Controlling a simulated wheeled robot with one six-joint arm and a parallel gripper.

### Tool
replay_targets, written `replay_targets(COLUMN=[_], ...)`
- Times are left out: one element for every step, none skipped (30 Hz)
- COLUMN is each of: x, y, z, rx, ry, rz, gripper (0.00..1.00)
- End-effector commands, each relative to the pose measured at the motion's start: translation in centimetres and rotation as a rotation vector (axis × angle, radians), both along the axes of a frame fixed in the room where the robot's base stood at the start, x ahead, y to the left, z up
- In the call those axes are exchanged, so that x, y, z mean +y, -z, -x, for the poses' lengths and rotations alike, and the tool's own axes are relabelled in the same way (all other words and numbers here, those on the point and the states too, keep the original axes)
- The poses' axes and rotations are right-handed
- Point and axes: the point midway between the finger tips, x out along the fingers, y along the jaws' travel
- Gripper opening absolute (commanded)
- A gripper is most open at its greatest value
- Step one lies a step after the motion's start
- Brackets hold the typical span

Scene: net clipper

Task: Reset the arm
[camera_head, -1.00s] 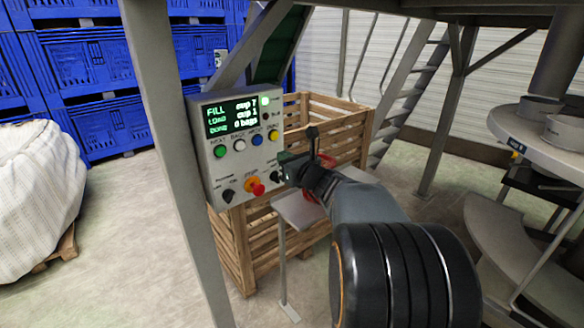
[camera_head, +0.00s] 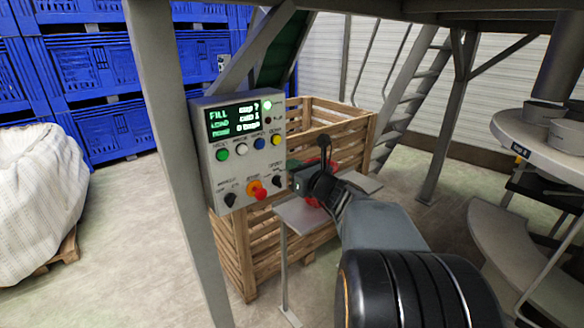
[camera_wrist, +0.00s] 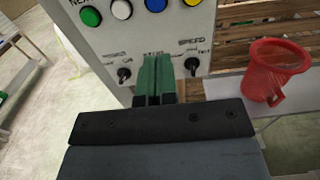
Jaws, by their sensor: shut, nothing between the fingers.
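My gripper shows in the wrist view (camera_wrist: 156,75) as two green fingers pressed together, with nothing between them. Its fingertips point at the lower part of the grey control box (camera_head: 233,165), between two black knobs (camera_wrist: 124,73). In the head view my arm reaches in from the lower right, and my wrist hides most of the fingers. The box has a lit screen reading FILL (camera_head: 233,119), a row of coloured buttons (camera_head: 241,150) and a red button (camera_head: 261,194). Whether the fingertips touch the box I cannot tell.
A red mesh cup (camera_wrist: 272,72) stands on a grey shelf to the right of my gripper. A slatted wooden crate (camera_head: 240,255) is behind the box. A steel post (camera_head: 170,150) stands at its left. A round steel table (camera_head: 535,150) is at the right.

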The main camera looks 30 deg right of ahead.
Motion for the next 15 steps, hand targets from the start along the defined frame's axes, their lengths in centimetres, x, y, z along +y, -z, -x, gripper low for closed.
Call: replay_targets(x=[0.0, 0.0, 0.0, 0.0, 0.0, 0.0, 0.0, 0.0, 0.0, 0.0, 0.2, 0.6, 1.0, 1.5, 2.2], y=[0.0, 0.0, 0.0, 0.0, 0.0, 0.0, 0.0, 0.0, 0.0, 0.0, 0.2, 1.0, 1.7, 2.7, 4.0], z=[0.0, 0.0, 0.0, 0.0, 0.0, 0.0, 0.0, 0.0, 0.0, 0.0, 0.0, 0.1, 0.3, 0.5, 1.0], rx=[0.0, 0.0, 0.0, 0.0, 0.0, 0.0, 0.0, 0.0, -0.002, -0.005, 0.0, 0.024, 0.045, 0.072, 0.11], ry=[0.0, 0.0, 0.0, 0.0, 0.0, 0.0, 0.0, 0.0, 0.0, -0.001, -0.01, -0.039, -0.065, -0.098, -0.152], rz=[0.0, 0.0, 0.0, 0.0, 0.0, 0.0, 0.0, 0.001, 0.02, 0.046, 0.09, 0.174, 0.242, 0.317, 0.427], gripper=[0.0, 0.0, 0.0, 0.0, 0.0, 0.0, 0.0, 0.0, 0.0, 0.0, 0.0, 0.0, 0.0, 0.0, 0.0])
